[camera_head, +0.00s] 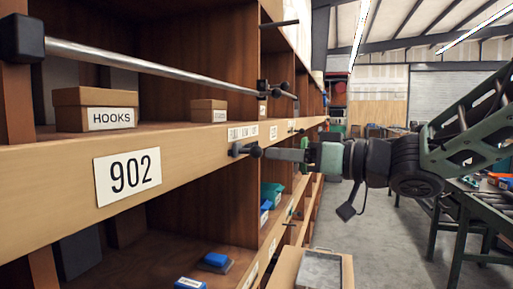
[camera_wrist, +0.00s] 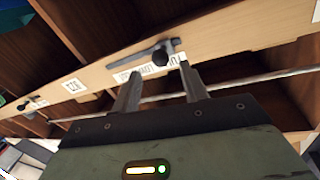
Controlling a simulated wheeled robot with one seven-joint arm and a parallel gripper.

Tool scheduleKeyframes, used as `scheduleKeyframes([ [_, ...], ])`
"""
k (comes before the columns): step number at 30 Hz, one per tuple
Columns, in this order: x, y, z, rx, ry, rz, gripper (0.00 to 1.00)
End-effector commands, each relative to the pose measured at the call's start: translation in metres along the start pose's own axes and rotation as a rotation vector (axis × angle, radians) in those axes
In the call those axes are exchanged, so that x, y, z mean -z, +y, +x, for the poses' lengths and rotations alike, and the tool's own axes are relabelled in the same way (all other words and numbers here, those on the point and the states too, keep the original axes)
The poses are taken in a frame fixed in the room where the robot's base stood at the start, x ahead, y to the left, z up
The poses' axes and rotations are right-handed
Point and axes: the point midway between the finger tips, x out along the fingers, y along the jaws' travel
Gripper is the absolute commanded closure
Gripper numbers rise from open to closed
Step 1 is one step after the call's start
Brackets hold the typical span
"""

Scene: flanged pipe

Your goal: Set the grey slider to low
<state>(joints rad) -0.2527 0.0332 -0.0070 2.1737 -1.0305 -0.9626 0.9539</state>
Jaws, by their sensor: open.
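A dark grey slider bar with a round black knob (camera_wrist: 160,57) is mounted on the front edge of the wooden shelf (camera_wrist: 215,38) in the wrist view. In the head view the slider's dark parts (camera_head: 238,150) show on the shelf edge. A white label with small black letters (camera_wrist: 136,75) runs along the edge beside the slider; its words are too small to read surely. My gripper (camera_wrist: 160,78) is open, its two fingers apart and pointing at the knob with nothing between them. In the head view my gripper (camera_head: 272,154) reaches in from the right, close to the knob.
A metal rod (camera_head: 150,67) runs along the shelf front above. A box marked HOOKS (camera_head: 97,109) and a smaller box (camera_head: 208,111) stand on the shelf. A 902 sign (camera_head: 128,176) is on its edge. A green roller table (camera_head: 480,205) stands right; the aisle floor is open.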

Motion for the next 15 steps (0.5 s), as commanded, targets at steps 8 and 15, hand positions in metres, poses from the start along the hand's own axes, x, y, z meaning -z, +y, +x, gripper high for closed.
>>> scheduleKeyframes([
  [8, 0.001, -0.001, 0.050, 0.002, -0.002, 0.002, 0.56],
  [15, 0.000, -0.001, 0.067, 0.001, 0.000, 0.000, 0.56],
])
